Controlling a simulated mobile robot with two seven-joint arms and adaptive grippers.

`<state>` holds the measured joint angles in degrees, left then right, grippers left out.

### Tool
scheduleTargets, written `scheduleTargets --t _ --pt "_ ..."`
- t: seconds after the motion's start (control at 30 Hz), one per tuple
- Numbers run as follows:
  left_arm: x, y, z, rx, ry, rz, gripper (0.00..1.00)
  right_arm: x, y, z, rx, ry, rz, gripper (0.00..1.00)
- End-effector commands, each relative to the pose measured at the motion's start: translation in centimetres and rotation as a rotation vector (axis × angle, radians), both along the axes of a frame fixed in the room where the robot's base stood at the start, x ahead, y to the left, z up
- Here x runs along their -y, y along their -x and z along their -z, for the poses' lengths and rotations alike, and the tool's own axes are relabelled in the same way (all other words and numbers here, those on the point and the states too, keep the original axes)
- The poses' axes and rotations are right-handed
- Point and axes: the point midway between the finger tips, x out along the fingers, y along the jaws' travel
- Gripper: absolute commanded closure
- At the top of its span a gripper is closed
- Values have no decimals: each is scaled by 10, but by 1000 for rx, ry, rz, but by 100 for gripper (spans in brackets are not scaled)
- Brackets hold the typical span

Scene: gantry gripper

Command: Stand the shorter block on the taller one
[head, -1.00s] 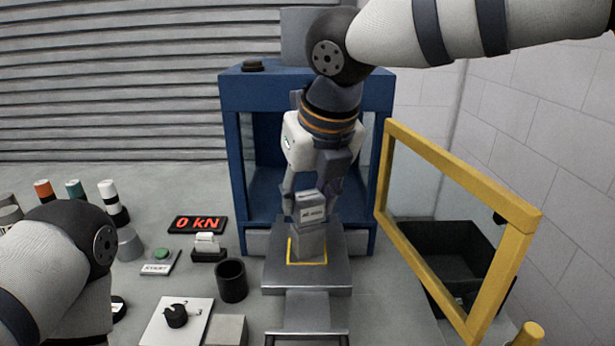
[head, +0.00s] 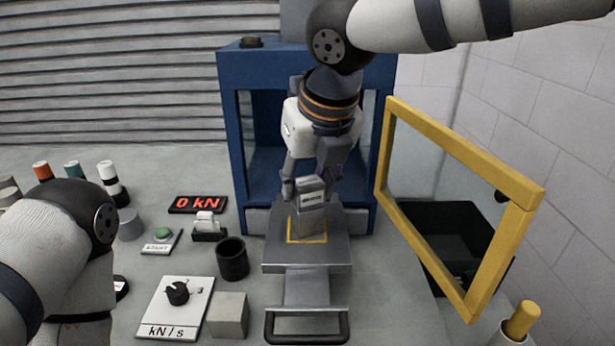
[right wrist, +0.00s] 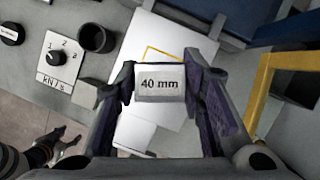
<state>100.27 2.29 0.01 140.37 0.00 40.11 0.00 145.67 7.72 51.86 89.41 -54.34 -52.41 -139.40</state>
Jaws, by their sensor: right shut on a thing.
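My right gripper (head: 313,180) is shut on a grey block with a pale labelled face (head: 311,193), held by its sides. In the right wrist view this held block (right wrist: 160,84) reads "40 mm", with a finger on each side.
A blue press frame (head: 240,130) stands behind the tray. A yellow-framed door (head: 455,150) stands open at right, before a black bin (head: 450,225). Left of the tray are a black cup (head: 232,260), another grey block (head: 229,315) and a dial plate (head: 160,315).

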Motion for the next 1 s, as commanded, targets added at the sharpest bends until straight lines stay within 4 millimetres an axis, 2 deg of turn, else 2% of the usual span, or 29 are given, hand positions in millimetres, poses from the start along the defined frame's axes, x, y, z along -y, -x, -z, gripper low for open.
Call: scheduleTargets --t 0.37,0.4,0.47,0.5,0.8,0.87,1.0 --pt "0 0 0 1 0 0 52 0 0 1 4 -2 0 100" --pt "0 0 0 1 0 0 52 0 0 1 4 -2 0 57" --pt "0 0 0 1 0 0 52 0 0 1 4 -2 0 43" --pt "0 0 0 1 0 0 52 0 0 1 3 -1 0 40" --pt "0 0 0 1 0 0 52 1 1 0 0 1 0 40" --pt "0 0 0 1 0 0 52 1 3 -7 3 -1 1 40" --pt "0 0 0 1 0 0 52 7 15 -40 7 -3 2 40"
